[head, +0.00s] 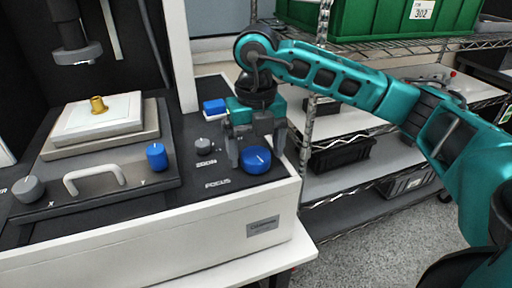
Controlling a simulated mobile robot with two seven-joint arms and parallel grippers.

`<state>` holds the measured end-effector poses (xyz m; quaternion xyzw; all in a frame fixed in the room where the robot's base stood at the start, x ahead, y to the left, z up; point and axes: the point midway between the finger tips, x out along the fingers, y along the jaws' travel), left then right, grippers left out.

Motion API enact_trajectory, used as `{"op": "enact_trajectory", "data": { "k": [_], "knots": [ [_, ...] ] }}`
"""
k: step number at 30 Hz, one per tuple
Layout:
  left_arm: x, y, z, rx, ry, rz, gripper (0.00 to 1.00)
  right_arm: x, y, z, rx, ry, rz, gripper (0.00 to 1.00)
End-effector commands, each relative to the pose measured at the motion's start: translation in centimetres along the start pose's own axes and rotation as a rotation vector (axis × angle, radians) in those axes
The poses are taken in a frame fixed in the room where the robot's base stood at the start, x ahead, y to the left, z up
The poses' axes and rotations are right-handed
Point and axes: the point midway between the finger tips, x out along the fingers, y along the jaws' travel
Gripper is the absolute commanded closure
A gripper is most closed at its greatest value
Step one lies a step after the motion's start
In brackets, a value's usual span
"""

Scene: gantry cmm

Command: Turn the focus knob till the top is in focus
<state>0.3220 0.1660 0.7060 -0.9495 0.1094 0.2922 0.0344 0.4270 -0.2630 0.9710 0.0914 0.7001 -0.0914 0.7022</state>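The blue focus knob (256,159) sits at the right end of the machine's black panel, beside the white FOCUS label. My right gripper (254,154) reaches down over it from behind, with grey fingers spread to the knob's left and right. The left finger stands by the knob's left edge and the right finger is behind its right side. I cannot tell whether either finger touches the knob. A brass part (98,105) stands on a white block on the stage, below the dark optic head (78,52). My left gripper is not in view.
A small grey ZOOM knob (203,144) is just left of the gripper. A blue stage knob (156,156), a grey knob (28,189) and a white handle (95,179) are further left. A wire shelf (345,125) with bins stands right.

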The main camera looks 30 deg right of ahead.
Motion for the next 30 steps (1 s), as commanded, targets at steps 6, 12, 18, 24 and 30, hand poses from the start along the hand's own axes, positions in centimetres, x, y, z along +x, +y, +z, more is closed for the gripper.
{"op": "enact_trajectory", "data": {
  "k": [6, 12, 18, 24, 30],
  "knots": [
    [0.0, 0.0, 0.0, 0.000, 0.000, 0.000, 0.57, 0.1, 0.0, -0.1, -0.001, 0.002, 0.000, 0.12],
    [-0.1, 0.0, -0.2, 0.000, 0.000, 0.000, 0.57, -1.5, 0.1, 0.0, -0.001, -0.002, 0.001, 0.12],
    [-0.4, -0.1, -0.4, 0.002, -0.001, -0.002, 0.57, -5.8, 0.1, 0.1, -0.001, -0.003, 0.003, 0.12],
    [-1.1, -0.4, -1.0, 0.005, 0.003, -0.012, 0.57, -10.2, 0.0, 0.1, 0.000, -0.003, 0.000, 0.12],
    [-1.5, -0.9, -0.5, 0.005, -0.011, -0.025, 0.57, -12.4, 0.0, 0.0, -0.001, 0.000, 0.000, 0.12]
  ]
}}
